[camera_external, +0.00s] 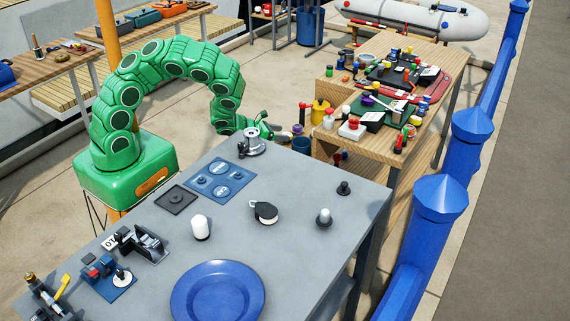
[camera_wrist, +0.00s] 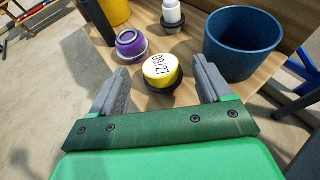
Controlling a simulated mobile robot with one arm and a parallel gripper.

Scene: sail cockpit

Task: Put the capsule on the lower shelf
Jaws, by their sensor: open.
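My gripper (camera_external: 287,133) is open at the left end of the wooden bench. In the wrist view its two grey fingers (camera_wrist: 162,82) stand apart, one on each side of a short round yellow piece with a dark base and "09/21" on its top (camera_wrist: 160,68). Nothing is held. A purple round piece with a silver top (camera_wrist: 131,43) stands just beyond the left finger. A smooth white rounded piece (camera_external: 200,228) stands on the grey table. I cannot tell which of these is the capsule. A shelf-like surface (camera_external: 343,291) shows low under the grey table, mostly hidden.
A dark blue pot (camera_wrist: 240,45) stands close beyond the right finger. A white-topped piece (camera_wrist: 172,14) is behind. The wooden bench (camera_external: 365,158) is crowded with small items. The grey table (camera_external: 285,255) has a blue plate (camera_external: 217,294) and open gaps. Blue posts (camera_external: 440,215) line the right.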

